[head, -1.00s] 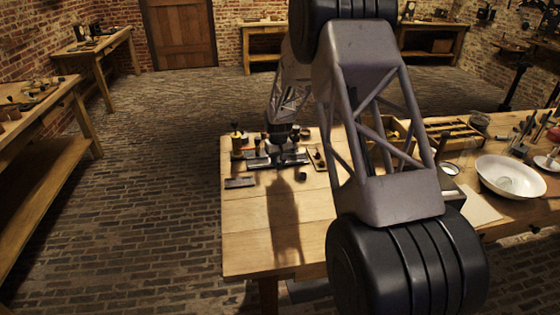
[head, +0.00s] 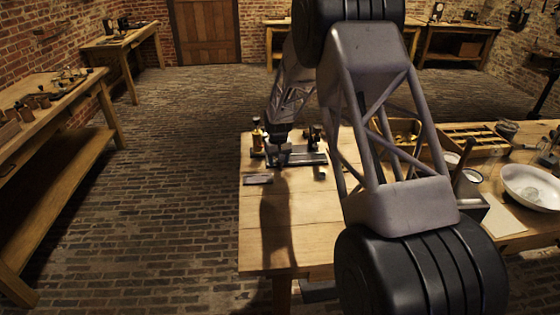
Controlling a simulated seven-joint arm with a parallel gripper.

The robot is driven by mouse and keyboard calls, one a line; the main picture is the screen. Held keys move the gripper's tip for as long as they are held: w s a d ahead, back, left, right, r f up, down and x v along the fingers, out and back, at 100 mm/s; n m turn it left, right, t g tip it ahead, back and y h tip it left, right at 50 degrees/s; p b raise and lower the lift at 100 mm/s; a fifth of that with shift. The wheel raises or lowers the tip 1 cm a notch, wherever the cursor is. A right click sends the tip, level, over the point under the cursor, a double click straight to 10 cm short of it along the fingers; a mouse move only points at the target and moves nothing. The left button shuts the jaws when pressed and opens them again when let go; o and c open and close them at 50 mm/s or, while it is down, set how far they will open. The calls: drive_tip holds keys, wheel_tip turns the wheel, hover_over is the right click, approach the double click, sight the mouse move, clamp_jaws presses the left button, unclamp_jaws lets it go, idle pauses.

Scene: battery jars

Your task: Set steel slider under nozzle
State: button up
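My gripper (head: 281,150) is at the far end of my arm, low over the back of the wooden bench. It is small and dark, and I cannot tell whether its fingers are open or shut. It is in front of or over a dark metal fixture (head: 312,158) with upright dark parts. A flat grey metal piece (head: 258,179) lies on the bench just left of and nearer than the gripper; it may be the steel slider, but I cannot be sure. I cannot make out the nozzle; my arm and gripper cover part of that area.
A brass-coloured bottle with a dark top (head: 257,135) stands left of the fixture. A small pale piece (head: 321,173) lies in front of it. A compartmented wooden tray (head: 470,140) and a white bowl (head: 530,187) are at right. The bench's front left (head: 255,235) is clear.

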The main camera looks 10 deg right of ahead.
drive_tip(key=shift+d, duration=0.15)
drive_tip(key=shift+r, duration=3.9)
